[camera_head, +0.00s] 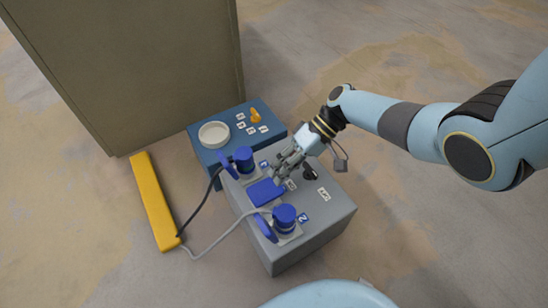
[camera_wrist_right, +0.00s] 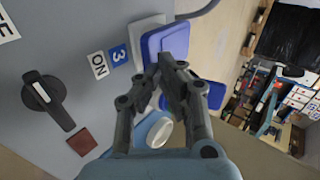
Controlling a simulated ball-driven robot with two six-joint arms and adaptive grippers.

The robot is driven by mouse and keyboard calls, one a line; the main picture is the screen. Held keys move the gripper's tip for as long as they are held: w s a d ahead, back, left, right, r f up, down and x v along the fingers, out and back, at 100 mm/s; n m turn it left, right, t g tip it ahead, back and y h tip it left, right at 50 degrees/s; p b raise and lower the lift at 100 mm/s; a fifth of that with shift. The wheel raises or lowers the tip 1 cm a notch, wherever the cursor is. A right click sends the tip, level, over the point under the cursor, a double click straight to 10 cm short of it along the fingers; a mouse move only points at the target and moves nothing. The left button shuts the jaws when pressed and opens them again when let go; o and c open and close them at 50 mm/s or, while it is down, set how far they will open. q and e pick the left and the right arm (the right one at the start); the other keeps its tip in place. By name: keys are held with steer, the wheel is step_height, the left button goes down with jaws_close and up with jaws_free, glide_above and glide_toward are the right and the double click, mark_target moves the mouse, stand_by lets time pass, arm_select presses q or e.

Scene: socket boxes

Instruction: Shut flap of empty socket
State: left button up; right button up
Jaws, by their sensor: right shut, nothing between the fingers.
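The grey socket box (camera_head: 317,215) stands on the floor in the head view. Its middle socket has a blue flap (camera_head: 266,192) lying low over it, with no plug there. I cannot tell whether it is fully flush. The flap also shows in the right wrist view (camera_wrist_right: 168,40), partly off its pale socket plate (camera_wrist_right: 146,32). My right gripper (camera_head: 279,178) is shut and empty, its tips at the flap's edge. The tips also show in the wrist view (camera_wrist_right: 171,65). Contact is unclear. My left gripper is not in view.
Blue plugs (camera_head: 285,215) (camera_head: 243,158) with cables fill the two outer sockets, whose flaps stand up. A black knob (camera_wrist_right: 45,95) sits on the box. Behind is a blue box (camera_head: 205,160) with a white dish (camera_head: 214,134). A yellow bar (camera_head: 154,205) lies left.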

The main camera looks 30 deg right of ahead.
steer(key=shift+o, duration=1.2)
steer(key=shift+s+a+r, duration=0.1)
steer(key=shift+r, duration=0.1)
steer(key=o, duration=0.3)
steer(key=shift+f, duration=0.1)
steer(key=shift+o, duration=0.2)
steer(key=shift+d, duration=0.2)
steer(key=v, duration=1.2)
steer(key=shift+a, duration=0.15)
